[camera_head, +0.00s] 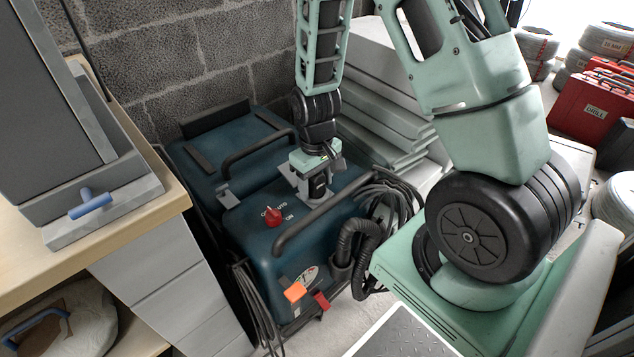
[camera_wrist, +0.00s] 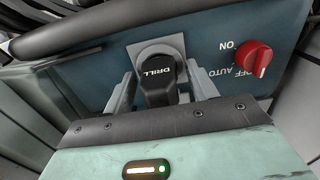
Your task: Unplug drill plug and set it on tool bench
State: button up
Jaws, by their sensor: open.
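The drill plug (camera_wrist: 156,82) is black, marked DRILL, and sits in a round grey socket (camera_wrist: 160,50) on the blue machine (camera_wrist: 105,62) in the wrist view. My gripper (camera_wrist: 162,88) is open, one grey finger on each side of the plug. I cannot tell whether the fingers touch it. In the head view, my gripper (camera_head: 318,180) is low over the top of the blue machine (camera_head: 245,225), and mostly hides the plug. The tool bench (camera_head: 135,218), with a pale wood top, stands at the left, apart from my gripper.
A red switch knob (camera_wrist: 254,59) is beside the socket. A black bar handle (camera_head: 325,212) crosses the machine's front edge. A grey case with a blue handle (camera_head: 90,203) takes up much of the bench; bare wood shows along its front. Hoses and cables (camera_head: 385,205) hang at the machine's right.

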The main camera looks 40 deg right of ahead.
dwell(0.8)
grip_shut()
jog(key=shift+r+p, duration=3)
jog(key=shift+p, duration=0.05)
